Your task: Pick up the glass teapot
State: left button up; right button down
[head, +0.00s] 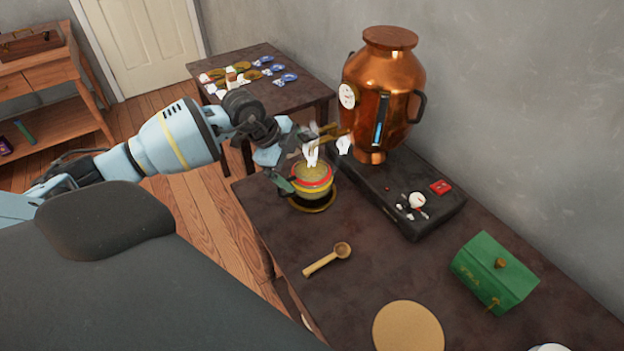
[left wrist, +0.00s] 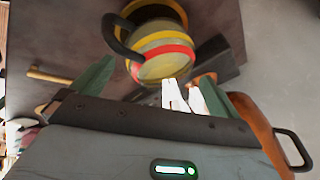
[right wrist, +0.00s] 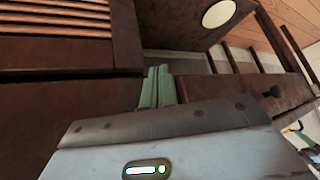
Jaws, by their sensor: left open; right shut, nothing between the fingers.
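The glass teapot (head: 313,183) is a round pot with red and yellow bands. It stands upright on a dark round stand (head: 318,205) near the table's far left edge. In the left wrist view the teapot (left wrist: 165,66) shows its black curved handle. My left gripper (head: 303,163) is open at the teapot, with one green finger beside its left side. Its other finger is partly hidden in the head view. White shapes (head: 311,153) show just above the teapot; I cannot tell what they are. My right gripper (right wrist: 157,86) is shut and empty, beside dark wooden furniture.
A copper urn (head: 385,90) stands behind right on a black box (head: 405,205), close to my left gripper. A wooden scoop (head: 328,260), a round tan mat (head: 408,328) and a green box (head: 494,272) lie nearer. A second table (head: 295,62) stands behind.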

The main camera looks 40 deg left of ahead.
aim_at(304, 172)
pick_arm(q)
jog(key=shift+x, duration=2.65)
jog(key=shift+w+r, duration=0.1)
jog(key=shift+r, duration=0.05)
jog(key=c, duration=1.3)
jog(key=shift+a, duration=0.15)
jog(key=shift+s+a+r, duration=0.35)
jog(key=shift+s+r, duration=0.2)
jog(key=shift+r, duration=0.15)
jog(key=s+a+r, duration=0.6)
jog(key=s+a, duration=0.1)
jog(key=s, duration=0.3)
jog(key=shift+r, duration=0.2)
jog(key=shift+s+a+r, duration=0.1)
jog(key=shift+a, duration=0.05)
